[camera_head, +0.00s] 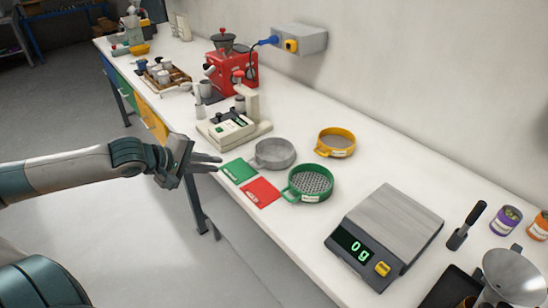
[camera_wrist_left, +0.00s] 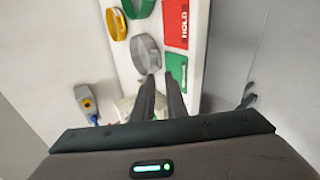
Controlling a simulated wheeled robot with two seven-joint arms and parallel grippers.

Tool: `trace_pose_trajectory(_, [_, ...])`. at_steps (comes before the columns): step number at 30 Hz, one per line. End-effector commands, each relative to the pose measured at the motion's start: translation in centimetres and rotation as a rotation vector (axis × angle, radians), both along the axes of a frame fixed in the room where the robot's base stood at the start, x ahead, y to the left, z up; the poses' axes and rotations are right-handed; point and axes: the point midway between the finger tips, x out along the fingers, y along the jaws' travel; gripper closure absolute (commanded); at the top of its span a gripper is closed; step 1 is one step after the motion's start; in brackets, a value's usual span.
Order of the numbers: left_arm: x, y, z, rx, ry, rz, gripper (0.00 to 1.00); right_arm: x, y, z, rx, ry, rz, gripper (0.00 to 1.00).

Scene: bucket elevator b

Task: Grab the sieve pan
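The grey sieve pan (camera_head: 273,153) is a shallow round dish with a short handle on its left side. It stands on the white bench beside a green-rimmed mesh sieve (camera_head: 311,183) and a yellow-rimmed sieve (camera_head: 336,142). My left gripper (camera_head: 221,163) is at the bench's front edge, left of the pan and apart from it. Its fingers have a gap between them and hold nothing. In the left wrist view the grey pan (camera_wrist_left: 146,53) lies just beyond the fingertips (camera_wrist_left: 163,78). My right gripper is not in view.
A green card (camera_head: 238,171) and a red card (camera_head: 261,192) lie in front of the pan. A beige instrument (camera_head: 232,127) and a red grinder (camera_head: 230,70) stand behind to the left. A scale (camera_head: 385,235) reading 0 g is to the right.

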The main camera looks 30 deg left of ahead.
Motion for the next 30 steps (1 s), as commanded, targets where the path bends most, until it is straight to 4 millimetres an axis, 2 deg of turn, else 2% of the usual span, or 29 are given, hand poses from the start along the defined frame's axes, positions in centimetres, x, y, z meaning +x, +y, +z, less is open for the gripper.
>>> trace_pose_trajectory(15, [1.7,-0.5,-1.2,0.001,-0.003,-0.001,0.88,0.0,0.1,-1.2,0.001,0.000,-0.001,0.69])
trace_pose_trajectory(30, [4.0,-1.0,-2.8,-0.003,-0.002,0.003,0.88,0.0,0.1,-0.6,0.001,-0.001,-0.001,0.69])
